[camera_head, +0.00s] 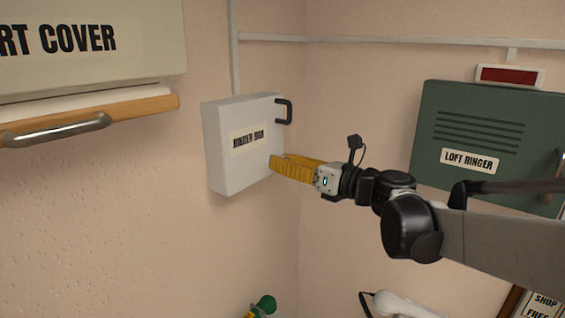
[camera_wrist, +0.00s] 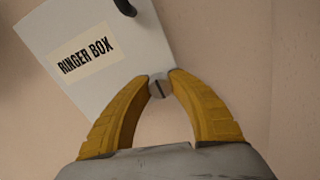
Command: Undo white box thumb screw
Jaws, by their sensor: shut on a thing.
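The white box (camera_head: 228,160), labelled "RINGER BOX", hangs on the left wall near the corner. It also shows in the wrist view (camera_wrist: 60,45), tilted in the picture, with a black handle (camera_wrist: 125,7) at its upper edge. The thumb screw (camera_wrist: 157,88) is a small grey slotted disc at the box's lower right edge in the wrist view. My gripper (camera_wrist: 160,80) has its yellow fingertips on both sides of the screw head and is shut on it. In the head view my gripper (camera_head: 278,163) reaches the box's right edge from the right, and the screw is hidden there.
A green "LOFT RINGER" box (camera_head: 480,135) hangs on the right wall behind my arm. A cover with a wooden rail (camera_head: 145,107) and metal handle is at upper left. A white pipe (camera_head: 270,38) runs above the box. A white handset (camera_head: 400,305) lies below.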

